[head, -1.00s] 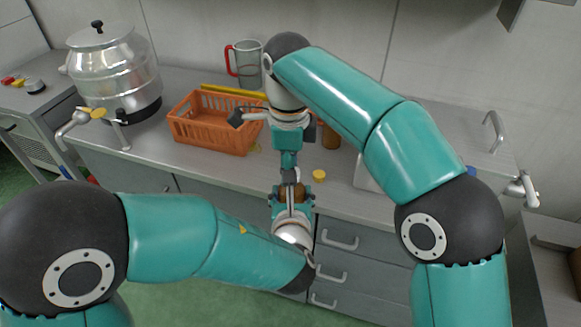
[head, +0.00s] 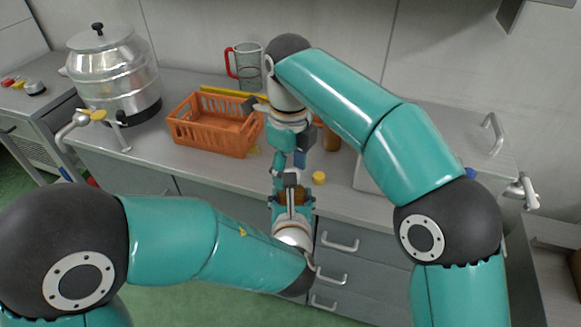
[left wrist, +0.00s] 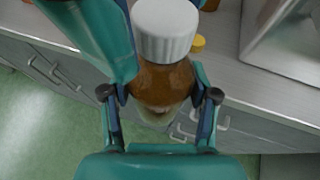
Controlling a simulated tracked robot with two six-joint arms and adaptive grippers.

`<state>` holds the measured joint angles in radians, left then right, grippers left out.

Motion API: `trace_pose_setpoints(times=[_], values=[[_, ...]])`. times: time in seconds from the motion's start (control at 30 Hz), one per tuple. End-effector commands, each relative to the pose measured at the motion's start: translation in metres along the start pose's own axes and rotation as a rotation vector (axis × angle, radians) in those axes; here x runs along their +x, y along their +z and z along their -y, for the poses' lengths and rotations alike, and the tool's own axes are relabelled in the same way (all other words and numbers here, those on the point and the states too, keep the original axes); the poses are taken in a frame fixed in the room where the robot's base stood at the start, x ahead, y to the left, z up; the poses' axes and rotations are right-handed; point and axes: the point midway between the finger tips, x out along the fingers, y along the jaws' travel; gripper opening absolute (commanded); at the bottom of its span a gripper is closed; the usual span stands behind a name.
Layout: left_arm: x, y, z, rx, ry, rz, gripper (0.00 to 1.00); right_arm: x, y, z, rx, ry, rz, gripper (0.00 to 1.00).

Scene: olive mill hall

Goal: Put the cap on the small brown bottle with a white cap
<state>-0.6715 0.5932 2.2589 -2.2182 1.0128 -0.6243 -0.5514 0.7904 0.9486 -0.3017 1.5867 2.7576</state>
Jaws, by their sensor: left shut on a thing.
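My left gripper (left wrist: 160,100) is shut on the small brown bottle (left wrist: 162,82) and holds it upright in front of the counter. The white cap (left wrist: 166,30) sits on top of the bottle's neck in the left wrist view; whether it is tight I cannot tell. In the head view the bottle (head: 292,198) shows between my left fingers. My right gripper (head: 289,164) points down just above it, its fingers spread apart. In the left wrist view one large teal finger of it is left of the cap, close to it; contact is unclear.
An orange basket (head: 215,140) stands on the counter, with a steel vessel (head: 115,75) to its left and a red-handled jug (head: 248,65) behind. A yellow cap (head: 319,178) lies near the front edge. Another brown bottle (head: 331,138) is partly hidden by my right arm.

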Motion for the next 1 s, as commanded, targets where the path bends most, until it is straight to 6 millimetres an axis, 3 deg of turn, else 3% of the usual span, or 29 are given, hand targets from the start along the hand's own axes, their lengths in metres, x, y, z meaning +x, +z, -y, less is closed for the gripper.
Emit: trace_pose_setpoints(times=[0.17,0.5,1.0], values=[[0.0,0.002,0.0,-0.002,0.001,0.004,0.0,-0.006,0.001,0.0,-0.001,0.0,0.001,0.58],[0.0,0.002,0.0,-0.002,0.001,0.004,0.0,-0.043,0.0,-0.001,-0.002,0.001,-0.001,0.58],[0.0,0.002,0.0,-0.002,0.001,0.004,0.0,-0.045,0.0,-0.001,-0.063,0.002,-0.002,0.54]])
